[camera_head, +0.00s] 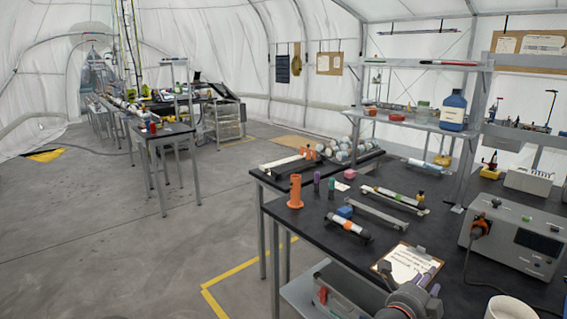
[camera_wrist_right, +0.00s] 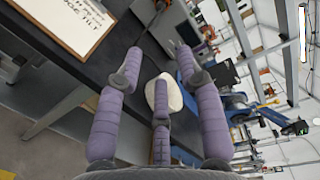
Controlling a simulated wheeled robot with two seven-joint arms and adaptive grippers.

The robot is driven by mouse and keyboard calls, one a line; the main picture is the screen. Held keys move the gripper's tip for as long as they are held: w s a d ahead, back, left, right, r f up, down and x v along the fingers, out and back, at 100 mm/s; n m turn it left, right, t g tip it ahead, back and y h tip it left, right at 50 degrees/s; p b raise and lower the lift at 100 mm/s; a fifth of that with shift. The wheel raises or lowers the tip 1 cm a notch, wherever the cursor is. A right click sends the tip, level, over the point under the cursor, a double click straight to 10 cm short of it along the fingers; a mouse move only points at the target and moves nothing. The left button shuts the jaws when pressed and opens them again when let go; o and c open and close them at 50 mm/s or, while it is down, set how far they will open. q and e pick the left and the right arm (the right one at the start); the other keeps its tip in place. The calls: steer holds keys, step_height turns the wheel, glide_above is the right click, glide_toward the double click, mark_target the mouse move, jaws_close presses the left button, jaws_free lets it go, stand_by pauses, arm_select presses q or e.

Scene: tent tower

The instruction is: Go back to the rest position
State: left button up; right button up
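My right gripper (camera_head: 428,278) shows at the bottom of the head view, over the front edge of the dark workbench (camera_head: 330,190), close beside a clipboard (camera_head: 403,262). In the right wrist view its purple padded fingers (camera_wrist_right: 160,70) are spread apart with nothing held between them. A white round object (camera_wrist_right: 172,92) shows beyond the fingers, apart from them as far as I can tell. My left gripper is in neither view.
A shelf with a blue bottle (camera_head: 453,108) stands behind. Open floor (camera_head: 110,240) lies left.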

steer(key=w+a+f+n+g+y+p, duration=0.1)
steer(key=a+f+n+y, duration=0.3)
steer(key=f, duration=0.5)
steer(key=a+f+n+y+p, duration=0.1)
steer(key=a+f+n+y, duration=0.25)
steer(key=f+n, duration=0.45)
steer(key=w+a+f+n+g+y+p, duration=0.1)
steer(key=a+f+n+y+p, duration=0.25)
steer(key=f, duration=0.65)
steer(key=s+a+f+n+g+y, duration=0.1)
steer(key=s+a+f+n+g, duration=0.2)
steer(key=s, duration=0.5)
steer(key=s+a+f+n+g+y, duration=0.2)
steer(key=s+a+f+n+g, duration=0.1)
steer(key=s+f, duration=0.5)
steer(key=s+a+f+n+g+y, duration=0.2)
steer(key=s+a+f, duration=0.4)
steer(key=s, duration=0.4)
steer(key=shift+a+f+n+g+p, duration=0.2)
steer(key=shift+a+n+g+p, duration=0.2)
steer(key=shift+n+g, duration=0.65)
steer(key=shift+d+t, duration=0.1)
steer(key=shift+t, duration=0.15)
